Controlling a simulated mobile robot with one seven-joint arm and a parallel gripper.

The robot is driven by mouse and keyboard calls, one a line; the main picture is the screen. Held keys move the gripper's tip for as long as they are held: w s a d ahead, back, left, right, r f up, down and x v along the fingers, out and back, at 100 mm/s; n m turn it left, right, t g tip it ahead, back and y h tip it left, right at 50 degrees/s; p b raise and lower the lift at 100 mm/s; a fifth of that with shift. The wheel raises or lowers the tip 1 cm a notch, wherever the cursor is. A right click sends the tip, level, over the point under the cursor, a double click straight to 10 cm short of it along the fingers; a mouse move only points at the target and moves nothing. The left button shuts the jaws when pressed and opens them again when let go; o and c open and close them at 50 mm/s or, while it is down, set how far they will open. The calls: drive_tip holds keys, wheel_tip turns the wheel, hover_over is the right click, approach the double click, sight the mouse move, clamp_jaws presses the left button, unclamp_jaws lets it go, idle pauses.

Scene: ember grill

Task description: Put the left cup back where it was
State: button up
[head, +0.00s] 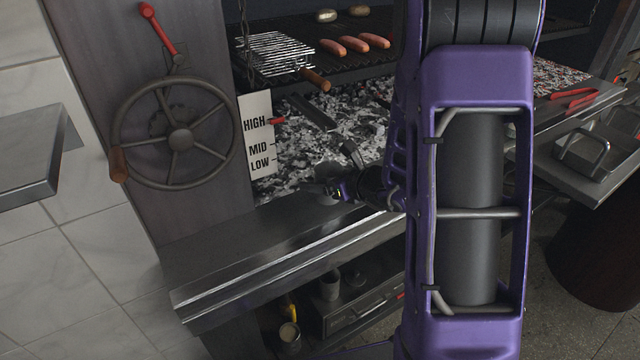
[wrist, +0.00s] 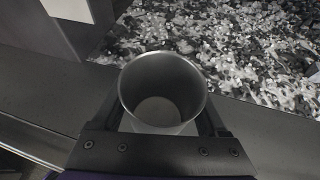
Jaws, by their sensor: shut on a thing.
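A grey metal cup (wrist: 162,115) is between the fingers of my gripper (wrist: 162,102) in the wrist view. My gripper is shut on it. I look down into its open mouth and it looks empty. In the head view my gripper (head: 340,188) is over the front ledge, at the near edge of the ember bed; the cup there is small and hard to make out. Below the ledge, a grey cup (head: 330,286) stands on the lower shelf, partly shaded, and another container (head: 289,333) stands lower left of it.
The ember bed (wrist: 215,40) lies just behind the cup. The steel ledge (head: 225,250) is bare at left. A handwheel (head: 180,139) and the HIGH/MID/LOW plate (head: 257,140) are at left. Sausages (head: 352,44) lie on the grate. Red tongs (head: 572,96) lie at right.

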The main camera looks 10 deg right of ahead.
drive_tip(key=shift+s+f, duration=0.1)
drive_tip(key=shift+f, duration=0.45)
drive_tip(key=shift+d+f+b, duration=0.15)
drive_tip(key=shift+f+b, duration=0.15)
drive_tip(key=shift+b, duration=0.05)
drive_tip(key=shift+f, duration=0.1)
drive_tip(key=shift+f, duration=0.15)
drive_tip(key=o, duration=1.4)
drive_tip(key=shift+c, duration=0.2)
drive_tip(key=shift+s+r, duration=0.1)
drive_tip(key=shift+r, duration=0.3)
drive_tip(key=p+v, duration=0.1)
drive_tip(key=v, duration=1)
drive_tip(key=shift+s+d+r+p, duration=0.1)
drive_tip(key=shift+s+d+p, duration=0.05)
drive_tip(key=shift+s+p, duration=0.2)
drive_tip(key=shift+w, duration=0.1)
